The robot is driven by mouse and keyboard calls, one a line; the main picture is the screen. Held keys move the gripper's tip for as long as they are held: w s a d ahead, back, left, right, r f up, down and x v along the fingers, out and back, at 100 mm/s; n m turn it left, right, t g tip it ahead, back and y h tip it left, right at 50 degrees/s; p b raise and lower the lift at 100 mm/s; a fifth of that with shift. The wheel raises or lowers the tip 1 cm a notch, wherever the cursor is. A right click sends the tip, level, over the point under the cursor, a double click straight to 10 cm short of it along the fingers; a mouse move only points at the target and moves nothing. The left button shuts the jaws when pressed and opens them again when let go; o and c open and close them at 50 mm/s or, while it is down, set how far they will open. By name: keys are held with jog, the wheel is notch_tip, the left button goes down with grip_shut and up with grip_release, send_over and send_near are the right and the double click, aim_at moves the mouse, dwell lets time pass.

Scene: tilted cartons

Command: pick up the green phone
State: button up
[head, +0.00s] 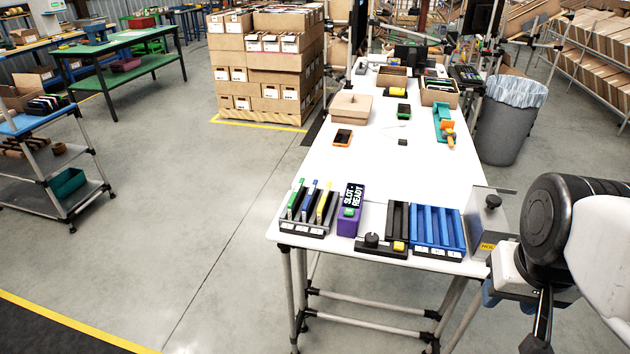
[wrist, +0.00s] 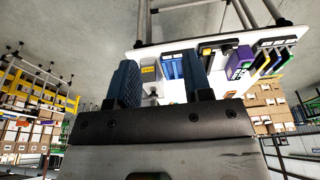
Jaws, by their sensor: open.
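The rack shows upside down at the right of the wrist view (wrist: 276,45).
A purple box (head: 350,222) reading "SLOT: READY" stands right of the rack. Then come a black holder with a knob (head: 391,240), a blue slotted rack (head: 437,231) and a grey metal box (head: 487,222).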

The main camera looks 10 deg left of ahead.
jog(key=w+a+r, duration=0.1)
jog(key=w+a, duration=0.3)
jog(key=w, duration=0.3)
jog(key=w+a+r, duration=0.2)
jog(key=w+a, duration=0.1)
jog(key=w, duration=0.5)
jog(key=g, duration=0.3)
send_over(296, 190)
jog(key=f, duration=1.6)
jog(key=shift+s+d+f, duration=0.1)
jog(key=shift+d+f, duration=0.1)
jog(key=shift+d, duration=0.1)
jog(key=shift+a+f, duration=0.2)
jog(key=shift+a, duration=0.1)
jog(key=shift+f, duration=0.1)
jog(key=shift+f, duration=1.15)
jog(key=shift+f, duration=0.15)
